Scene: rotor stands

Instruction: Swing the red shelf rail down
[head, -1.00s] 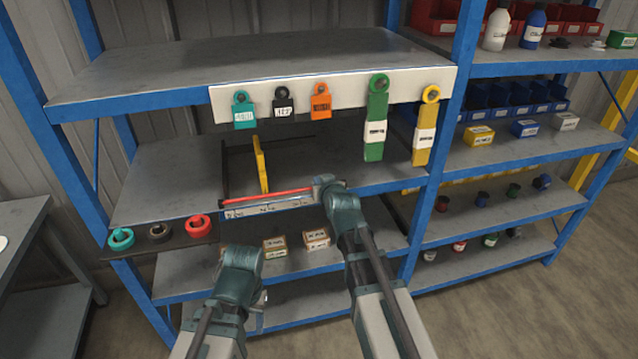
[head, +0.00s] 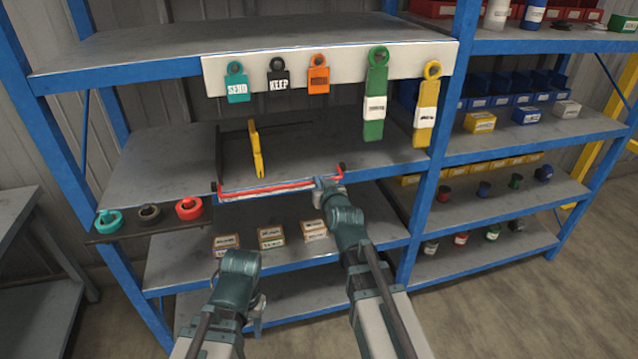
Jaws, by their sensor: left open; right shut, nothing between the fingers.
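The red shelf rail (head: 265,188) runs along the front edge of the middle shelf (head: 180,173), with a bent red end to the right of my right gripper. My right gripper (head: 324,184) is shut at the right part of the rail, with nothing held; its fingertips are small and partly hidden by the wrist. My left gripper (head: 257,303) is low in front of the lower shelf, away from the rail, open and mostly hidden behind its own arm.
A yellow upright piece (head: 256,150) stands on the shelf behind the rail. Tags hang from a white board (head: 345,72) above. A dark ledge (head: 150,226) with three rings juts out at left. Small boxes (head: 271,237) sit on the lower shelf.

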